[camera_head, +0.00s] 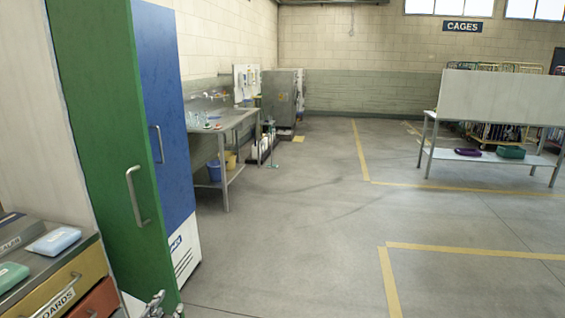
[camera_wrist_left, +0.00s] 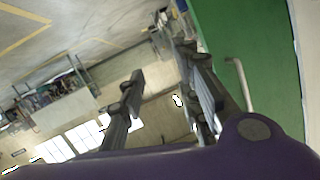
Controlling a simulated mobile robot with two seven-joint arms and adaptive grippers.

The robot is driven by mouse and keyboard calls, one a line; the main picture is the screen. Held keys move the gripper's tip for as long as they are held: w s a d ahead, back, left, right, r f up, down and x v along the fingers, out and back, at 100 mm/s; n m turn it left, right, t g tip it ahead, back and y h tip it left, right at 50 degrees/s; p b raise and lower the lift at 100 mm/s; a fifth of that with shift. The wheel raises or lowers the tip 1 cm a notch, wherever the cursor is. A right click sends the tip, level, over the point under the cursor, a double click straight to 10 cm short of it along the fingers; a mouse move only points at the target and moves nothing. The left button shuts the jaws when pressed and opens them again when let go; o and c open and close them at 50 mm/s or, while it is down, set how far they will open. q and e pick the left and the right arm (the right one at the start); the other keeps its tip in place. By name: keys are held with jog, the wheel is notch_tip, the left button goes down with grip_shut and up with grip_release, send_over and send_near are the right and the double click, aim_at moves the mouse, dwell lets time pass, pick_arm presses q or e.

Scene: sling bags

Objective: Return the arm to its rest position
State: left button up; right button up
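My left gripper (camera_head: 165,303) shows at the bottom edge of the head view, low in front of the green door, and only its tip is in sight. In the left wrist view the two dark fingers of this gripper (camera_wrist_left: 165,75) stand apart with nothing between them. A purple curved surface (camera_wrist_left: 150,163) fills the bottom of that view; I cannot tell what it belongs to. The rest of my left arm is hidden. My right gripper is in neither view.
A green cabinet door (camera_head: 105,130) with a handle stands close on the left, beside a blue door (camera_head: 165,110). A drawer unit (camera_head: 75,285) with soft packs on top is at lower left. A metal table (camera_head: 490,155) stands right. The middle floor is clear.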

pick_arm(q)
jog(key=s+d+f+g, duration=0.2)
jog(key=s+f, duration=0.4)
jog(key=s, duration=0.7)
jog(key=s+d+f+n+g+p, duration=0.1)
jog(key=s+d+f, duration=0.4)
jog(key=s, duration=0.8)
jog(key=s+d+f+g+h, duration=0.1)
jog(key=s+d+f+g, duration=0.2)
jog(key=s+f, duration=0.5)
jog(key=s, duration=0.5)
jog(key=shift+s+d+f+n+p, duration=0.15)
jog(key=shift+s+f+n+p, duration=0.1)
jog(key=shift+n+p, duration=0.15)
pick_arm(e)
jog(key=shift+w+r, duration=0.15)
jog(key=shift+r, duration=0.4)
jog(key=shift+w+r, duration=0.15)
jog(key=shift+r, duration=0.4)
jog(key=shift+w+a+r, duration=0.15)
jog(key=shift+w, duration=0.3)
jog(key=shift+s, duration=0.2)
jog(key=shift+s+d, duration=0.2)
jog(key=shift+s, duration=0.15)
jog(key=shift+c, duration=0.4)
